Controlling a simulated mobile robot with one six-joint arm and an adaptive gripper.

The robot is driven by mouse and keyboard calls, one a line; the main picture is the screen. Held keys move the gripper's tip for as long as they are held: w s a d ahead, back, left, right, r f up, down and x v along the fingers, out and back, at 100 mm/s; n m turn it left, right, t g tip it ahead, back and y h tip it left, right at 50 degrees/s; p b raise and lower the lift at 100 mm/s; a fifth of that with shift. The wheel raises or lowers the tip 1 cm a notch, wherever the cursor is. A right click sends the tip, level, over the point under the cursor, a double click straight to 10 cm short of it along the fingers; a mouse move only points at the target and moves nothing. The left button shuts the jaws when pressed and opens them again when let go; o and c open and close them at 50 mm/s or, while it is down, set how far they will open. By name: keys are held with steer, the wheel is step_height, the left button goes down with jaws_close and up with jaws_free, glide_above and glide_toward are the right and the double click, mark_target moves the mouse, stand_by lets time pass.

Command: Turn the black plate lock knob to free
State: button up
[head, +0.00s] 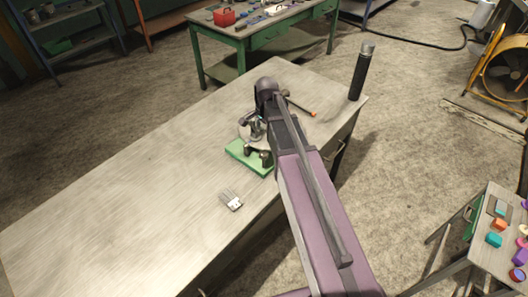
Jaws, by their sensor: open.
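A small device on a green base (236,148) stands on the workbench (120,190), at the middle of its right side in the head view. A pale rounded part of the device shows behind my gripper. My gripper (258,156) is open and points down over the green base, with its dark fingertips close above it or touching it; I cannot tell which. My purple arm reaches in from the lower right and covers the right part of the device. I cannot make out the black plate lock knob; it is hidden or too small to tell from the gripper.
A fork-like metal tool (231,200) lies in front of the device. An orange-tipped tool (302,106) lies behind my arm. A tall black cylinder (359,75) stands at the bench's far right corner. The bench's left side is clear.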

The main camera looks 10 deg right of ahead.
mark_target(264, 153)
steer(key=shift+f, duration=0.15)
stand_by(0.3)
steer(key=f+b, duration=1.3)
steer(key=b, duration=0.1)
steer(key=shift+w+a+f, duration=0.15)
steer(key=shift+w+f, duration=0.1)
stand_by(0.5)
steer(key=c, duration=1.1)
